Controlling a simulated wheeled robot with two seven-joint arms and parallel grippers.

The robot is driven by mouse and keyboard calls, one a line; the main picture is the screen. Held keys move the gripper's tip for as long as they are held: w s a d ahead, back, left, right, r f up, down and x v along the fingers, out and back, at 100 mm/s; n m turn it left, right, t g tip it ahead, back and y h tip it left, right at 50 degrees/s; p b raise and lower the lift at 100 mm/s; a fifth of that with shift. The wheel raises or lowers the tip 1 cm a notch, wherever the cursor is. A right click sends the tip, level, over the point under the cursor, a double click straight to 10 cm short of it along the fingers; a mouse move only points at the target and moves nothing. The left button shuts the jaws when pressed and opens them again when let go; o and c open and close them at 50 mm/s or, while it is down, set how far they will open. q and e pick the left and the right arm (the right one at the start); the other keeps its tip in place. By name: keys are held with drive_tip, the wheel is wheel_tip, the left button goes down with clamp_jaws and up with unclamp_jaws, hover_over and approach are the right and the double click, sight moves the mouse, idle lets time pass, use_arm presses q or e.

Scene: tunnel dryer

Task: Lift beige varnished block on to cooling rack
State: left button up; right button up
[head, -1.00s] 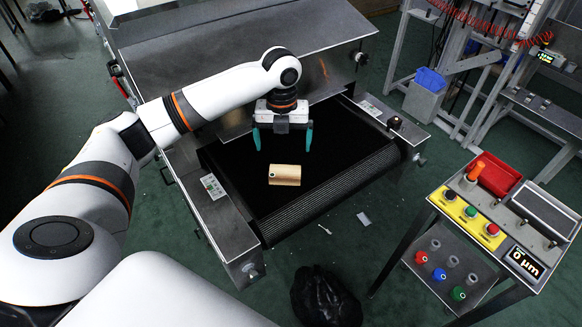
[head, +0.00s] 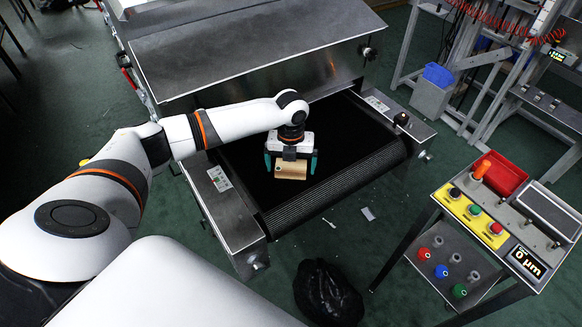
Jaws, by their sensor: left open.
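The beige block (head: 291,172) lies on the black conveyor belt (head: 345,140) at the mouth of the dryer, with a small dark mark near its left end. My left gripper (head: 290,164) is over the block, with its teal fingers spread to the block's left and right sides. The gripper is open; I cannot tell whether the fingers touch the block. The gripper's body hides part of the block's far side. I cannot pick out the cooling rack with certainty. My right gripper is not in view.
The metal dryer hood (head: 250,45) rises just behind my left arm. A control cart (head: 480,225) with a red bin (head: 501,178) stands at the right. A grey metal frame (head: 490,100) with a blue bin (head: 438,76) is at the back right. A black bag (head: 328,290) lies on the floor in front.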

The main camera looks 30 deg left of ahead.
use_arm(q)
drive_tip(key=shift+c, duration=0.6)
drive_tip(key=c, duration=1)
drive_tip(key=shift+r, duration=0.1)
